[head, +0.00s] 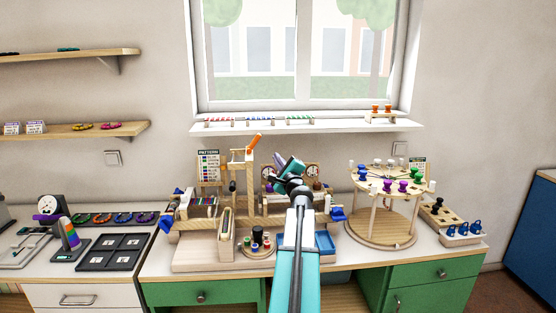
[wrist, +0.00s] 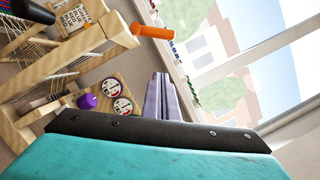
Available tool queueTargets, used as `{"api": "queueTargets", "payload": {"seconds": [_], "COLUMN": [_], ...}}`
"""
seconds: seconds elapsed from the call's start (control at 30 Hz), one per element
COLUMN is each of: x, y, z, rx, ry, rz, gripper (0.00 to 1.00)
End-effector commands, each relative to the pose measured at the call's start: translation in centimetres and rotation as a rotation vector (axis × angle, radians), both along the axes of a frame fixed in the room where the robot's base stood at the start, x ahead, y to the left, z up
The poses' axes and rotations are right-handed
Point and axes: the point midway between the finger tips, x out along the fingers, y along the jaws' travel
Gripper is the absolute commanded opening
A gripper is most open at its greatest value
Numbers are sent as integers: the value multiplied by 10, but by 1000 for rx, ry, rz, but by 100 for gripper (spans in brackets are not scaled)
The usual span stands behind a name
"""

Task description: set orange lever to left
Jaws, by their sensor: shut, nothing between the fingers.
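The orange lever (head: 254,142) stands on top of the wooden frame in the middle of the bench, its handle tilted up and to the right in the head view. In the wrist view the orange handle (wrist: 121,37) shows at the upper left, on the end of a pale wooden arm. My gripper (head: 279,159) is to the right of the lever and a little lower in the head view, apart from it. Its fingers (wrist: 161,84) are shut together with nothing between them. My own arm hides part of the bench in the head view.
A pattern card (head: 209,166) stands left of the lever, and two round dials (wrist: 117,96) are near my fingers. A round peg stand (head: 381,236) is on the right. The window sill shelf (head: 300,128) runs behind and above the frame.

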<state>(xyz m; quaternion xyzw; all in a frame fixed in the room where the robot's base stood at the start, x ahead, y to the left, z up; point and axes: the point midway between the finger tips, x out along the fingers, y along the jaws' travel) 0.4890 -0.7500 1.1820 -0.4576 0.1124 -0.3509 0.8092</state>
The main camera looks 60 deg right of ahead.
Motion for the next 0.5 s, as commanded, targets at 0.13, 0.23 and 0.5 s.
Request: {"api": "queueTargets", "payload": {"seconds": [0.13,0.23,0.5], "x": [11,17,35], "y": [-11,-18,-34], "z": [3,4,8], "rx": [1,1,1], "ry": [-1,0,-1], "rz": [0,-1,0], "gripper": [0,0,0]}}
